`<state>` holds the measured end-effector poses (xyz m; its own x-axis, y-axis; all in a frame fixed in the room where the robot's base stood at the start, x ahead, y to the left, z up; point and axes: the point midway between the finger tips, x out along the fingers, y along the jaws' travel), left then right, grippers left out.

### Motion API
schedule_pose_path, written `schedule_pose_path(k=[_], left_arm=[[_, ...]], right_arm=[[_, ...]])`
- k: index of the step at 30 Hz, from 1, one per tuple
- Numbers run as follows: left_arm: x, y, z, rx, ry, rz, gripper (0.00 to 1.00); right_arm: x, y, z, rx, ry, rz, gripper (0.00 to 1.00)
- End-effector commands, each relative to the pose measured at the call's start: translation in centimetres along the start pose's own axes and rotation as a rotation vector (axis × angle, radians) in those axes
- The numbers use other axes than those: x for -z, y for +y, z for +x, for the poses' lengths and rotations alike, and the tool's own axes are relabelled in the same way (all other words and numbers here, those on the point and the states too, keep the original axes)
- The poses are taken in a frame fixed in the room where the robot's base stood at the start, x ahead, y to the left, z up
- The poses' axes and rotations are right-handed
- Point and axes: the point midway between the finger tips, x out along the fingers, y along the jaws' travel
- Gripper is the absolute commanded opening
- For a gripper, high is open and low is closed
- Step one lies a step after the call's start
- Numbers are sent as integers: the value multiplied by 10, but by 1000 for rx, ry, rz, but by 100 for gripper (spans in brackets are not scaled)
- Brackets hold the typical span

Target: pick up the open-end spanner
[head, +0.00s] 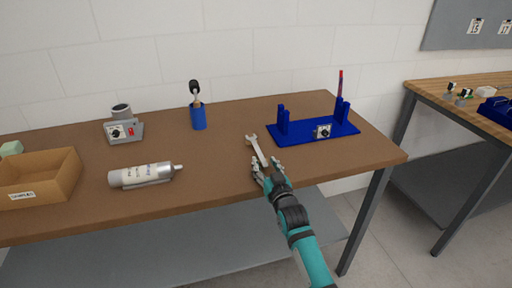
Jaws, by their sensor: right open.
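The open-end spanner (256,149) is silver and lies on the brown table (222,164), right of its middle. Its open jaw end points to the back left, and its other end reaches toward my right gripper. My right gripper (262,171) is open at the spanner's near end, with its fingers on either side in the picture. I cannot tell whether it touches the spanner. My left gripper is not in view.
A blue fixture (300,134) with uprights stands right of the spanner. A silver bottle (142,175) lies at the left, near a cardboard box (62,176). A blue cup (198,116) with a tool and a grey device (124,130) stand at the back.

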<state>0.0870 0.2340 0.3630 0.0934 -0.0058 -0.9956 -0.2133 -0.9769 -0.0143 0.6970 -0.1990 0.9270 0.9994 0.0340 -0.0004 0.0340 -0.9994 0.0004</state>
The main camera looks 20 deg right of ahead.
Motion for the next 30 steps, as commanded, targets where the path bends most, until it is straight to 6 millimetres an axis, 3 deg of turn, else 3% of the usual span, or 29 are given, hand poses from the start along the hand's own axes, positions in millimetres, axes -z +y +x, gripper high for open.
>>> schedule_pose_path(k=[3, 13, 30], left_arm=[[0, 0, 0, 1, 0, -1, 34], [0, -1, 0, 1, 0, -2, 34], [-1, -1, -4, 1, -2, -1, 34]], right_arm=[[0, 0, 0, 0, 0, 0, 42], [0, 0, 0, 0, 0, 0, 0], [6, 0, 1, 0, 2, 0, 0]])
